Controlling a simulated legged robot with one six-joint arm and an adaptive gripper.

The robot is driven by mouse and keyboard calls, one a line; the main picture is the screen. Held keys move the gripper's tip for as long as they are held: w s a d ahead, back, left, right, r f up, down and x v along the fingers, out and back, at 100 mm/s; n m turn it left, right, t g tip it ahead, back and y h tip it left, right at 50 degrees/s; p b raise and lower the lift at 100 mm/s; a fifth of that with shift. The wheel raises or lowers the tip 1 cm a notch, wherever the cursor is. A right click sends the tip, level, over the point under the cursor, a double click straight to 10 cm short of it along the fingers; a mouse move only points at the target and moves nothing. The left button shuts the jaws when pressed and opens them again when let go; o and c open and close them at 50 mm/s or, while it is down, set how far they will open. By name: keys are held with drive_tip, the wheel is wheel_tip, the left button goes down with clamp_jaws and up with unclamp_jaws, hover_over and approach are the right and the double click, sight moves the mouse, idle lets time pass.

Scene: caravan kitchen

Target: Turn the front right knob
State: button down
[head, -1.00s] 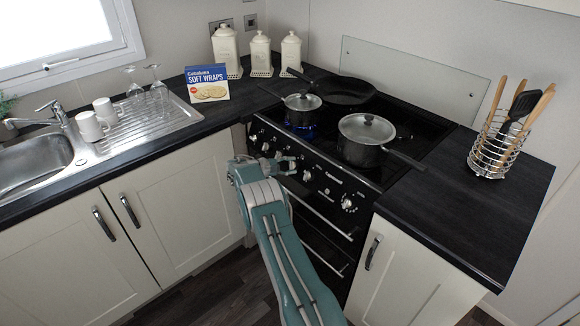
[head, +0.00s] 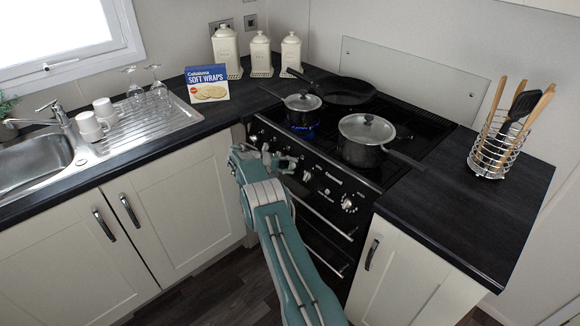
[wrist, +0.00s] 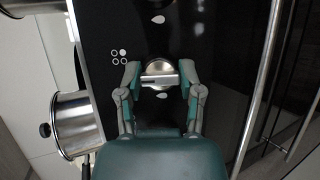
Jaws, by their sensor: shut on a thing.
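The black stove has a row of silver knobs along its front panel. In the wrist view my gripper (wrist: 160,78) is shut on one silver knob (wrist: 160,69), with a fingertip against each side of its bar. A printed mark of small circles (wrist: 119,57), one of them filled, is beside this knob. In the head view my gripper (head: 283,162) is at the left-middle part of the panel and partly hides the knobs there. Other knobs, such as the one at the right end (head: 349,204), are free of it.
A small lidded pot (head: 302,109) stands over a blue flame (head: 303,128). A larger lidded pot (head: 365,143) has its handle pointing right, and a frying pan (head: 335,90) is behind. An oven rail (wrist: 258,90) runs close to my gripper. The floor in front is clear.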

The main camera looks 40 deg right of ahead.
drive_tip(key=shift+s+f, duration=0.1)
drive_tip(key=shift+f, duration=0.15)
drive_tip(key=shift+c, duration=1.3)
unclamp_jaws()
drive_tip(key=shift+r, duration=0.1)
drive_tip(key=shift+w+a+r, duration=0.15)
drive_tip(key=shift+w+a, duration=0.05)
drive_tip(key=shift+a, duration=0.1)
drive_tip(key=v, duration=1.1)
drive_tip(key=shift+a, duration=0.1)
